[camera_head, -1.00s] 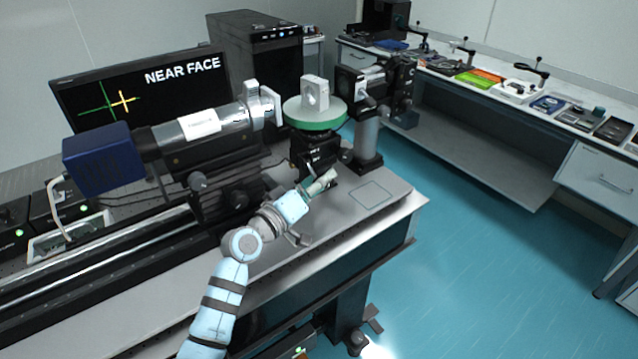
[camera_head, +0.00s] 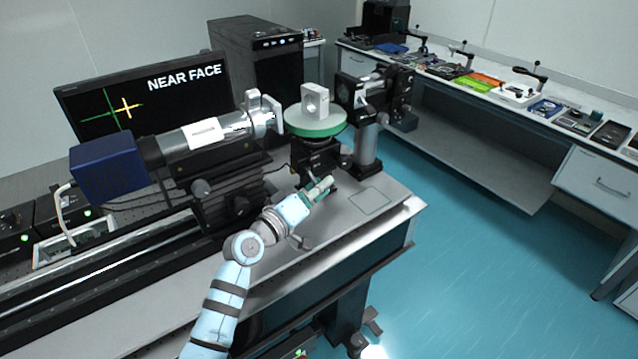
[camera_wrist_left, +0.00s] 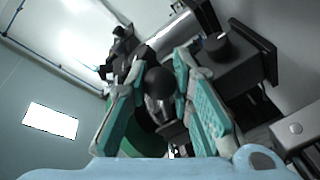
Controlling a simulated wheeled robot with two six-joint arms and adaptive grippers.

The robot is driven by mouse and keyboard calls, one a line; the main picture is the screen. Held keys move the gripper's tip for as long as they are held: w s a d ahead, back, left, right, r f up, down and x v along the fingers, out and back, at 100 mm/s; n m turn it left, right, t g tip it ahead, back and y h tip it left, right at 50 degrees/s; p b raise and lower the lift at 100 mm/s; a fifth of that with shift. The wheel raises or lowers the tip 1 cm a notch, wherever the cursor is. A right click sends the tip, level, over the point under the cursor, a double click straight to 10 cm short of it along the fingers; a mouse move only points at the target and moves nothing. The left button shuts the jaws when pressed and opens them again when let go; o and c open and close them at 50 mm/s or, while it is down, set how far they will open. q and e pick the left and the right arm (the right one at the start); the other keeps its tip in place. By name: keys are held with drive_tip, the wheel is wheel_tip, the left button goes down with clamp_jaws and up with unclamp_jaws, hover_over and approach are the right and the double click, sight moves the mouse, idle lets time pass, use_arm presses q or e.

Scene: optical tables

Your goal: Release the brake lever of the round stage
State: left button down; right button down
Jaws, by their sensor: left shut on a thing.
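The round stage (camera_head: 315,124) has a pale top and a green rim and sits on a dark base at the middle of the head view. A pale block with a round hole (camera_head: 315,100) stands on it. My left gripper (camera_head: 326,183) is in front of and below the stage, beside its base. In the left wrist view, the teal fingers of this gripper (camera_wrist_left: 160,78) are on both sides of a dark rounded knob, which I take for the brake lever (camera_wrist_left: 160,88). The gripper is shut on it. The lever's shaft is mostly hidden. My right gripper is not in view.
A telescope with a blue rear box (camera_head: 105,168) lies left of the stage, aimed at it. A dark optic mount on a post (camera_head: 366,140) stands close at the right. A monitor (camera_head: 150,100) stands behind. The table's front right corner (camera_head: 395,205) is bare.

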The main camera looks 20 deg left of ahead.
use_arm(q)
drive_tip(key=r+n+p, duration=0.1)
drive_tip(key=p, duration=0.2)
drive_tip(key=r+n+g+p, duration=0.1)
drive_tip(key=n+p, duration=0.1)
drive_tip(key=p, duration=0.1)
drive_tip(key=r+n+p, duration=0.1)
drive_tip(key=n+p, duration=0.1)
drive_tip(key=p, duration=0.1)
drive_tip(key=shift+s+d+r+g, duration=0.15)
drive_tip(key=shift+d+r+g, duration=0.1)
drive_tip(key=shift+g, duration=0.15)
drive_tip(key=shift+r+n+p, duration=0.2)
drive_tip(key=shift+n+p, duration=0.2)
drive_tip(key=shift+p, duration=0.2)
drive_tip(key=shift+a+r+n+g+p, duration=0.2)
drive_tip(key=shift+n+g+p, duration=0.2)
drive_tip(key=shift+n, duration=0.2)
drive_tip(key=shift+a+r+n+g+h, duration=0.1)
drive_tip(key=shift+r+n+g+h, duration=0.3)
drive_tip(key=shift+n, duration=0.7)
drive_tip(key=shift+w, duration=0.2)
drive_tip(key=c, duration=1.4)
unclamp_jaws()
drive_tip(key=shift+a, duration=0.1)
